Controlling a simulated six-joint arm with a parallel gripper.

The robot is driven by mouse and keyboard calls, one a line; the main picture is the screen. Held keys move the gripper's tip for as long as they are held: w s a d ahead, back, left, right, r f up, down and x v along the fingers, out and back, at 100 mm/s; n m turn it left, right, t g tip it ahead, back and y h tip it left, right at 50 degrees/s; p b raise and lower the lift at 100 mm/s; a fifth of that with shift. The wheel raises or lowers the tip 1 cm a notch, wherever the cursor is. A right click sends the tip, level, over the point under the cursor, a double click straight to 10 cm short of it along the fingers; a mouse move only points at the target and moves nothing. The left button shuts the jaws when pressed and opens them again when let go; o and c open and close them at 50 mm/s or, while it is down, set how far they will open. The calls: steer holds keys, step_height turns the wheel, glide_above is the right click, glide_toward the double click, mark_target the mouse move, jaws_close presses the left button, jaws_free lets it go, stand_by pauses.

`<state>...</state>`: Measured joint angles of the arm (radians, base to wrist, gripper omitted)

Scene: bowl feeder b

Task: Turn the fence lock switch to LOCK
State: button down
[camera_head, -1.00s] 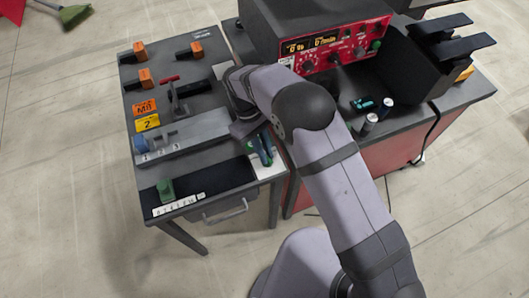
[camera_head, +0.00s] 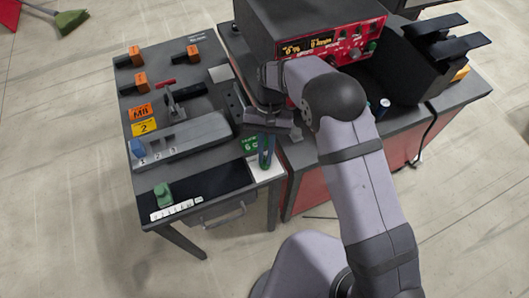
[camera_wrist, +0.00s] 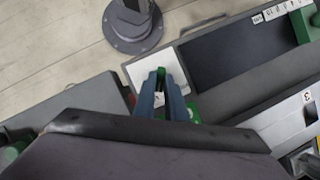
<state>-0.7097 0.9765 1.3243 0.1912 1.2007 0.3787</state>
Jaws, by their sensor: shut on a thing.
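My gripper (camera_wrist: 163,82) points down over a small white plate (camera_head: 262,172) at the right edge of the grey bench. Its blue fingers are shut on a small green piece (camera_wrist: 160,72), which shows between their tips in the wrist view. In the head view the fingers (camera_head: 266,152) stand close beside a green label (camera_head: 249,145) with white characters. I cannot read LOCK on anything, and I cannot tell whether the green piece is the fence lock switch. Its turn position is hidden by the fingers.
Left on the bench are a red-handled lever (camera_head: 167,84), orange-handled pieces (camera_head: 140,80), a blue piece (camera_head: 138,149) near numbers, and a green block (camera_head: 162,194) on a black strip. A dark box with a red control panel (camera_head: 335,42) stands behind my arm. A can (camera_head: 384,106) stands right.

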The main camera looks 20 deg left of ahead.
steer(key=shift+w+d+m+y, duration=0.1)
steer(key=shift+m+y, duration=0.4)
steer(key=shift+m, duration=0.7)
steer(key=c, duration=1.8)
jaws_free()
steer(key=shift+r, duration=0.1)
steer(key=b+v, duration=0.2)
steer(key=v, duration=0.5)
steer(key=shift+d, duration=0.1)
